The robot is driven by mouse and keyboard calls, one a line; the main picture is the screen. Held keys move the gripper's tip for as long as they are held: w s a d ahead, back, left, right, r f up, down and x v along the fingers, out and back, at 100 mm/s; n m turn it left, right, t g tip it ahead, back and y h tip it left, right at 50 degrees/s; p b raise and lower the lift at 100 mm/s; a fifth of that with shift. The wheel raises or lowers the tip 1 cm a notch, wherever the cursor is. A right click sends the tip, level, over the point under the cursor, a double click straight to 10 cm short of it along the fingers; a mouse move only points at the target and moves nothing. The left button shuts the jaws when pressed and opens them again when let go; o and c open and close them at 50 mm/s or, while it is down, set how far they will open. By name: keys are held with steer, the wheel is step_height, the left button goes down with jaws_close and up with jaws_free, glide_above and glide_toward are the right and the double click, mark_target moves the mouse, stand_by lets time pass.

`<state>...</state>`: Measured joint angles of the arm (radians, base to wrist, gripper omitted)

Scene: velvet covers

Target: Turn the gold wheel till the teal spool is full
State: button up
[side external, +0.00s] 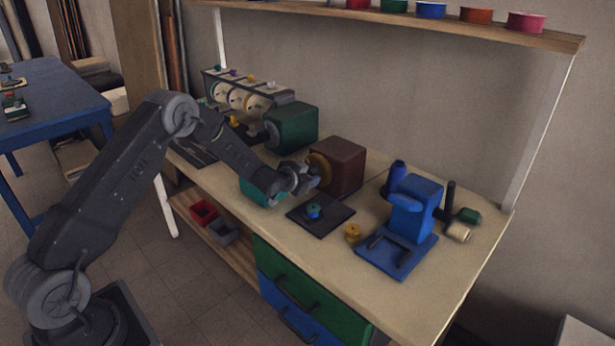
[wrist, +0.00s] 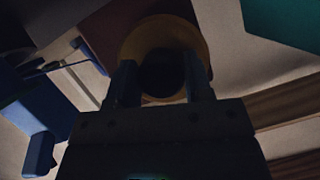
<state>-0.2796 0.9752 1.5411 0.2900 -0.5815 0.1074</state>
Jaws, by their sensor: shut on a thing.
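The gold wheel (side external: 319,165) is on the front of a brown box (side external: 345,165) in the middle of the bench. My gripper (side external: 312,181) is at the wheel, its fingers shut on it. In the wrist view the gold wheel (wrist: 192,38) shows as a ring around a dark round centre, and my gripper's fingers (wrist: 162,68) stand on both sides of that centre. A small blue and teal spool (side external: 314,210) rests on a dark mat (side external: 332,220) in front of the box. I cannot tell how full it is. A teal block (side external: 256,190) is partly hidden behind my wrist.
A green box (side external: 297,124) and a rack of white reels (side external: 238,97) stand at the back left. A blue stand (side external: 418,205) is at right, near a small yellow spool (side external: 352,231) and loose green and cream spools. The bench's front right is clear.

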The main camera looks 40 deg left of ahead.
stand_by(0.3)
steer(key=o, duration=0.9)
steer(key=v, duration=1.3)
steer(key=shift+s+d+r, duration=0.1)
steer(key=shift+s+d, duration=0.1)
steer(key=shift+s, duration=0.2)
